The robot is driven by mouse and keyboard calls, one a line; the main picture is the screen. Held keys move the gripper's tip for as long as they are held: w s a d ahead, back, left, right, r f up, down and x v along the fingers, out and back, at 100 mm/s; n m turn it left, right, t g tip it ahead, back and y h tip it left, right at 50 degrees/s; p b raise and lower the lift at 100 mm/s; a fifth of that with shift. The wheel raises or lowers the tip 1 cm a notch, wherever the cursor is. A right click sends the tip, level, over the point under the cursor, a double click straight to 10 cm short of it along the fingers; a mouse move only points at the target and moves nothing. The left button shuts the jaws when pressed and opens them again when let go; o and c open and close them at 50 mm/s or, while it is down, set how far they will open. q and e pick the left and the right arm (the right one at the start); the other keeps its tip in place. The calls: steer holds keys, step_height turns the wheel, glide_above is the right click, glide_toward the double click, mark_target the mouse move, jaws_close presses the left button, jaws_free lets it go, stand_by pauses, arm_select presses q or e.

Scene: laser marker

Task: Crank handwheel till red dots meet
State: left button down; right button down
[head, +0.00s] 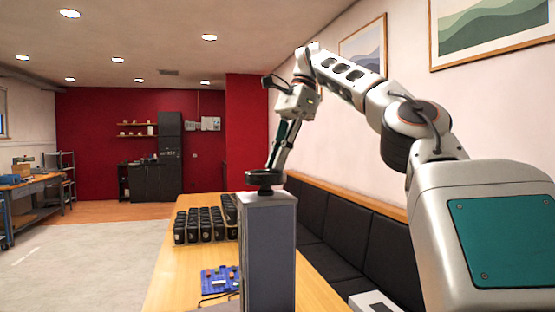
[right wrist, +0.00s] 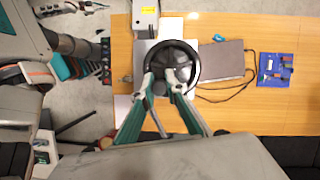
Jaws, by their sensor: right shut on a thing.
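The black handwheel (head: 259,179) sits on top of a tall grey column (head: 268,250) in the head view. In the right wrist view it is a dark ring (right wrist: 197,66) seen from above. My right gripper (head: 271,167) reaches down onto the wheel from above. In the right wrist view its two fingers (right wrist: 166,80) come together over the near part of the wheel and are shut on it. The fingers hide the exact part held. I cannot make out any red dots in either view. My left gripper is not in view.
The column stands at the wooden table (head: 192,262). Several black items (head: 205,224) and a blue tray (head: 217,280) lie on the table. A grey flat box (right wrist: 222,60) with a cable is beside the wheel. A dark padded bench (head: 340,235) runs along the right wall.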

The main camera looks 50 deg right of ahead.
steer(key=shift+r, duration=0.1)
steer(key=c, duration=2)
jaws_free()
steer(key=shift+m, duration=0.3)
